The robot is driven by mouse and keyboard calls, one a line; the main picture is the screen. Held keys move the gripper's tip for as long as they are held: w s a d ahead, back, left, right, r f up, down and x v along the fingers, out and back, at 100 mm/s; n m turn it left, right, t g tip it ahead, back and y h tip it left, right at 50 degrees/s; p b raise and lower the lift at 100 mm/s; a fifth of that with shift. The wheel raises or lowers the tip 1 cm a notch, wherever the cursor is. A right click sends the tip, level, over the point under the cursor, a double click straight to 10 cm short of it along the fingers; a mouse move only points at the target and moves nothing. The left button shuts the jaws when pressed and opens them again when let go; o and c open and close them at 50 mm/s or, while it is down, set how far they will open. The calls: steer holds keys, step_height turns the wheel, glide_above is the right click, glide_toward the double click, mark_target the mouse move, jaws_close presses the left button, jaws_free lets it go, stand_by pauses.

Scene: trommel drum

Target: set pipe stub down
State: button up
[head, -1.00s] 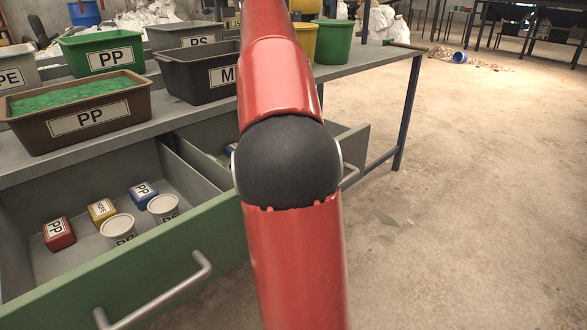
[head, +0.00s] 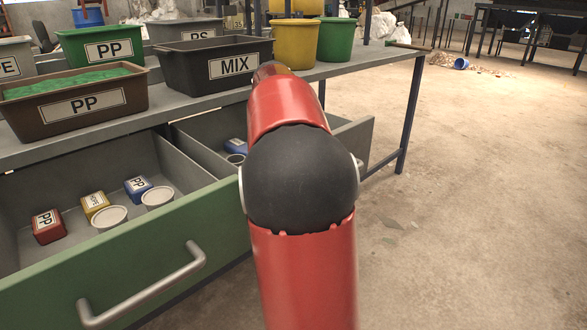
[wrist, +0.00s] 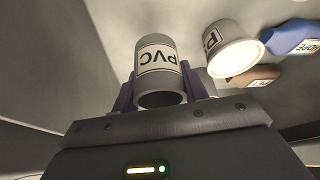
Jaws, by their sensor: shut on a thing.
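The pipe stub (wrist: 157,62) is a short grey tube with a white PVC label, its open end toward the camera in the wrist view. My gripper (wrist: 160,88) is shut on it, one dark finger on each side. A pale grey surface lies beyond the stub; I cannot tell whether the stub touches it. In the head view the gripper and the stub are hidden behind my red arm, which reaches toward the right-hand open drawer (head: 205,151).
In the wrist view a white cup (wrist: 232,50), a blue block (wrist: 292,37) and a brownish block (wrist: 252,77) lie right of the stub. The left drawer (head: 60,280) holds blocks and cups. Bins, including MIX (head: 190,66), stand on the bench above.

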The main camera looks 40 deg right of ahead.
steer(key=shift+f+b, duration=0.3)
steer(key=shift+f, duration=1.5)
steer(key=shift+f, duration=0.2)
steer(key=o, duration=1)
steer(key=shift+r, duration=0.15)
steer(key=p+v, duration=0.2)
steer(key=v, duration=1)
steer(key=shift+r, duration=0.1)
